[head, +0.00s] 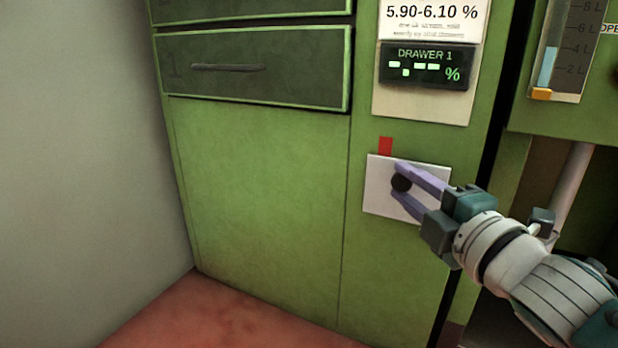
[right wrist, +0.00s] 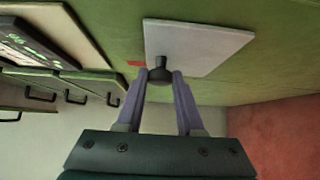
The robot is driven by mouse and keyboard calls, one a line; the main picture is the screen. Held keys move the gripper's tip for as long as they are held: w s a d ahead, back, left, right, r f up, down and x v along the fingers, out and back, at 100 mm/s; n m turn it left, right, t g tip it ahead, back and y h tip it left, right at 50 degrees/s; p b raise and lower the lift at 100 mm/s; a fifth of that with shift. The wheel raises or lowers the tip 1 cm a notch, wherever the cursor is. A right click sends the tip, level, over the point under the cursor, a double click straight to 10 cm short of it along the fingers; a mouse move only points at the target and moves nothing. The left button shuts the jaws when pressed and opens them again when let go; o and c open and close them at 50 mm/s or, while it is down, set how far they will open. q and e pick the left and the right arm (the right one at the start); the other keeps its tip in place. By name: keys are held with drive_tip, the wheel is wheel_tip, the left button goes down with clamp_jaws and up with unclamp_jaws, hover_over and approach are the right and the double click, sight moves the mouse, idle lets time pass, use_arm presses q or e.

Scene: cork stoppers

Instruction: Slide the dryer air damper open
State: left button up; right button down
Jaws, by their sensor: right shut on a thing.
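The air damper is a pale plate (head: 435,183) on the green dryer front, with a dark round knob (head: 401,182) near its left side. A red mark (head: 385,146) shows just above the plate's upper left. My right gripper (head: 397,178) has its purple fingers closed around the knob. In the right wrist view the knob (right wrist: 160,70) sits between the two fingertips, with the plate (right wrist: 200,45) behind it and a bit of red (right wrist: 136,63) beside it. My left gripper is in neither view.
A display reading DRAWER 1 (head: 427,66) is above the plate. Closed drawers with handles (head: 228,68) are at upper left. A grey wall (head: 80,150) stands at left, above a reddish floor (head: 220,320). A gauge (head: 560,50) and a pale pipe (head: 572,190) are at right.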

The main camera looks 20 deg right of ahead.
wheel_tip(320, 180, up, 4)
drive_tip(key=p, duration=0.2)
drive_tip(key=shift+r+p, duration=0.25)
drive_tip(key=shift+p, duration=0.15)
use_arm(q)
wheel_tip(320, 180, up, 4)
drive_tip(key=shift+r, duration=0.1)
use_arm(e)
drive_tip(key=shift+f, duration=0.15)
drive_tip(key=c, duration=0.5)
unclamp_jaws()
drive_tip(key=shift+f, duration=0.1)
drive_tip(key=shift+c, duration=0.2)
